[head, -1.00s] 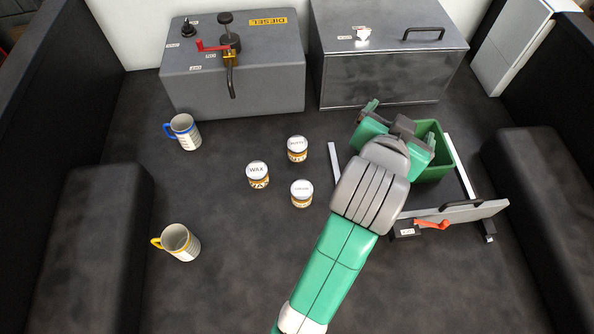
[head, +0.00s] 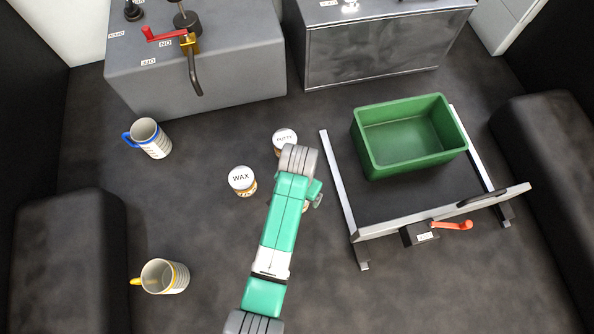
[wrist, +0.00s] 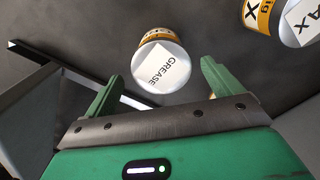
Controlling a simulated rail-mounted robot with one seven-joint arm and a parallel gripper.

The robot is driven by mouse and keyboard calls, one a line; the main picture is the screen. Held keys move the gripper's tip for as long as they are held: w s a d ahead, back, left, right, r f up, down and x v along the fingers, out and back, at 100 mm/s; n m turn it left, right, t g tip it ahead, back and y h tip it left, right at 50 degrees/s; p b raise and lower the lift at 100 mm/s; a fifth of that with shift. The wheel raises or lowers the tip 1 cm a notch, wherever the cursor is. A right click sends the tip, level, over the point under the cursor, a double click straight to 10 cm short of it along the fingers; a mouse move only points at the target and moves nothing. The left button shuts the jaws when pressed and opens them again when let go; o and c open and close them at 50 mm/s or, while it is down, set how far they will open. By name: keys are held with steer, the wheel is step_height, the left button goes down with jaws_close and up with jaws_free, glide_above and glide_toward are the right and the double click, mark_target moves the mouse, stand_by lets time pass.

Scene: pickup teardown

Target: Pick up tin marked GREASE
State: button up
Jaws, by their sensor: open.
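The tin marked GREASE (wrist: 160,62) shows in the wrist view, with a white lid label and an orange band. It lies just beyond and between the two green fingertips of my gripper (wrist: 158,78), which is open and empty. In the head view my gripper (head: 314,193) is over the tins, and my arm hides nearly all of the GREASE tin there.
The WAX tin (head: 242,180) and PUTTY tin (head: 285,141) stand close by; WAX also shows in the wrist view (wrist: 300,22). A green bin (head: 370,155) sits inside a metal frame (head: 340,190) at right. Two mugs (head: 152,140) (head: 165,277) stand left.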

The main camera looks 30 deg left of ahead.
step_height(320, 180, down, 5)
steer(key=shift+a+r, duration=0.1)
steer(key=shift+r, duration=0.1)
steer(key=c, duration=1.3)
steer(key=shift+r, duration=0.15)
steer(key=shift+r, duration=0.25)
steer(key=r, duration=0.3)
steer(key=shift+s, duration=0.3)
steer(key=s+d, duration=0.2)
steer(key=s, duration=0.2)
steer(key=s+d+r, duration=0.1)
steer(key=s+d, duration=0.1)
steer(key=s, duration=0.3)
steer(key=s+d+p, duration=0.1)
steer(key=s+d, duration=0.2)
steer(key=s, duration=0.1)
steer(key=shift+s+r, duration=0.15)
steer(key=shift+s, duration=0.25)
